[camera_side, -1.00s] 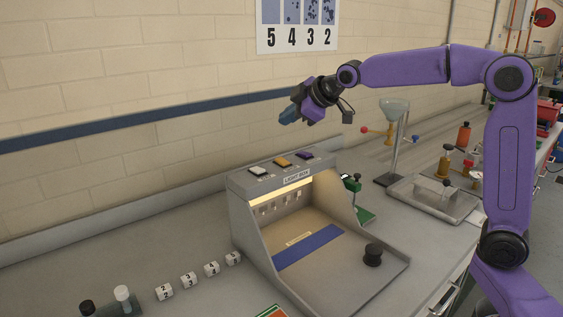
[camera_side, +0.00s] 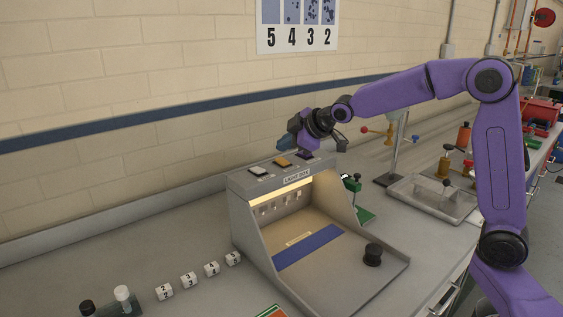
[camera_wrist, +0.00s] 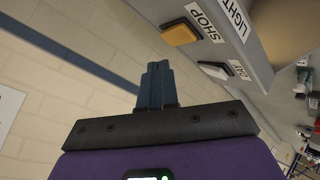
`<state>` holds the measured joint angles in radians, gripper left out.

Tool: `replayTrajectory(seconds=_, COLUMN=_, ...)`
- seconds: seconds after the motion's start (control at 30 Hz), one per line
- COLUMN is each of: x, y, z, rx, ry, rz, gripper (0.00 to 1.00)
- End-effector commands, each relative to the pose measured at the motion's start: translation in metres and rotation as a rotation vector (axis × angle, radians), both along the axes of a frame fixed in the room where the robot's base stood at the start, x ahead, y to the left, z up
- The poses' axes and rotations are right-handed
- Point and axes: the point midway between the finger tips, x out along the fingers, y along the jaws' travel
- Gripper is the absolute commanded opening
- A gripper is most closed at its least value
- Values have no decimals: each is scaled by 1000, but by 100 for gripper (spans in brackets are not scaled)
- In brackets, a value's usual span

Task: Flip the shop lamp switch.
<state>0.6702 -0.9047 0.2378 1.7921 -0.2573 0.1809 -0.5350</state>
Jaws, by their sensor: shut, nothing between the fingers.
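The light box (camera_side: 240,195) stands on the bench with a row of switches along its top. The shop lamp switch is the orange one (camera_side: 282,161); in the wrist view the orange switch (camera_wrist: 180,35) sits beside a SHOP label. The white switch (camera_side: 257,170), beside a DAY label in the wrist view (camera_wrist: 214,70), is left of it. My gripper (camera_side: 284,144) is above the back of the box top, close over the orange switch. Its blue fingers (camera_wrist: 156,82) are together and empty. I cannot tell contact; they look apart from the switch. The purple switch (camera_side: 306,154) is partly hidden below my gripper.
Warm light glows inside the box. The wall is close behind it. A black knob (camera_side: 373,254) stands at the box's front right. Numbered white cubes (camera_side: 189,280) lie to the left. A funnel stand and a tray (camera_side: 433,203) are to the right.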

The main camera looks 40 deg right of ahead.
Motion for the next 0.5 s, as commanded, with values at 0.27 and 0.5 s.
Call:
replayTrajectory(seconds=0.27, x=2, y=0, z=-13, rx=2, ry=1, rz=1, gripper=0)
replayTrajectory(seconds=0.5, x=2, y=0, z=-14, rx=2, ry=0, rz=1, gripper=0)
